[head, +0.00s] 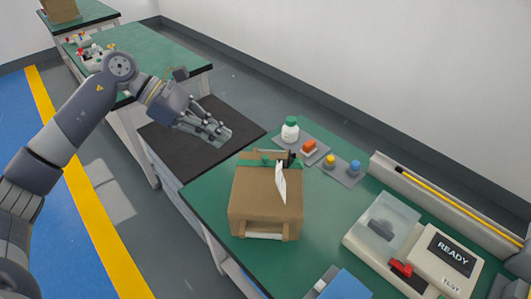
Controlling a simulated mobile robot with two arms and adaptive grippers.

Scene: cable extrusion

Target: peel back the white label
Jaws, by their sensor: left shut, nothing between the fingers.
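The white label (281,183) stands up from the top of a brown cardboard box (265,204). It looks like a narrow upright flap, tilted slightly. The box sits on the green workbench (320,232) near its front left edge. My left gripper (222,134) is up and to the left of the box, over the dark mat, apart from the label. Its fingers are shut and empty. My right gripper is not in view.
A tester with a READY screen (451,251) and clear cover (386,222) is at the right. A blue object (343,285) lies at the front edge.

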